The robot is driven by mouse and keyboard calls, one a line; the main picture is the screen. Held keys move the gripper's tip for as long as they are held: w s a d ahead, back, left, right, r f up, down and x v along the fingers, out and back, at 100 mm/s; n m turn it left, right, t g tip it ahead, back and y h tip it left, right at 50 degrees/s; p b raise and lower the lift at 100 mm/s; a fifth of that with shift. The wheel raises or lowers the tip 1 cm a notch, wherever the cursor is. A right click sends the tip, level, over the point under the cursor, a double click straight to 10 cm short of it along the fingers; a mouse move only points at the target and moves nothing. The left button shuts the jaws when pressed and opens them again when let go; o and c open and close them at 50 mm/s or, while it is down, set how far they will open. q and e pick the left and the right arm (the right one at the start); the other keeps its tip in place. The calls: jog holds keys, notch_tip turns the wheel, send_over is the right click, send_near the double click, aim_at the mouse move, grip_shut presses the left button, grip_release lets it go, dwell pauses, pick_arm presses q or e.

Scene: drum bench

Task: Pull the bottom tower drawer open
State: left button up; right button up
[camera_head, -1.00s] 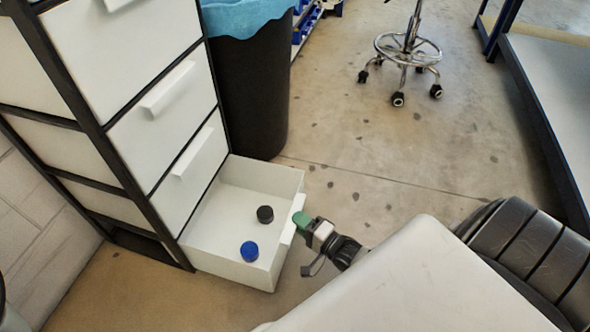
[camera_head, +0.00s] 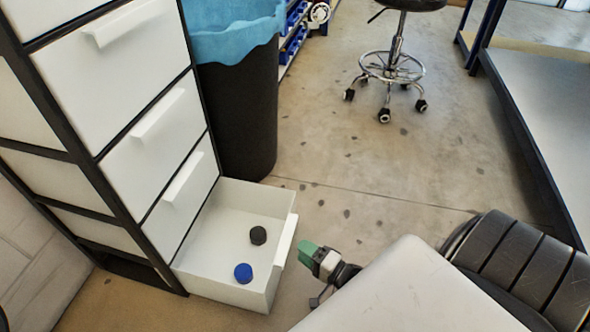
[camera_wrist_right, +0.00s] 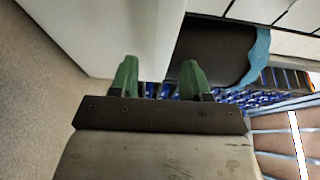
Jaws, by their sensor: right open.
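The bottom drawer (camera_head: 222,291) of the white and black drawer tower (camera_head: 64,120) stands pulled out. A black round object (camera_head: 258,235) and a blue round object (camera_head: 243,272) lie inside it. Its white handle (camera_head: 285,240) is on the front panel. My right gripper (camera_head: 307,252), with green fingertips, is just right of the handle, apart from it. In the right wrist view my right gripper (camera_wrist_right: 158,78) is open with nothing between its fingers, and a white panel (camera_wrist_right: 110,35) is beyond them. My left gripper is not in view.
A black bin (camera_head: 238,120) with a blue liner (camera_head: 235,38) stands behind the drawer. A wheeled stool (camera_head: 392,65) is farther back. A workbench (camera_head: 530,95) is at the right. The floor between is clear.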

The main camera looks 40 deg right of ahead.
jog(key=p+v, duration=0.1)
jog(key=v, duration=0.5)
jog(key=shift+s+d, duration=0.1)
jog(key=shift+s, duration=0.05)
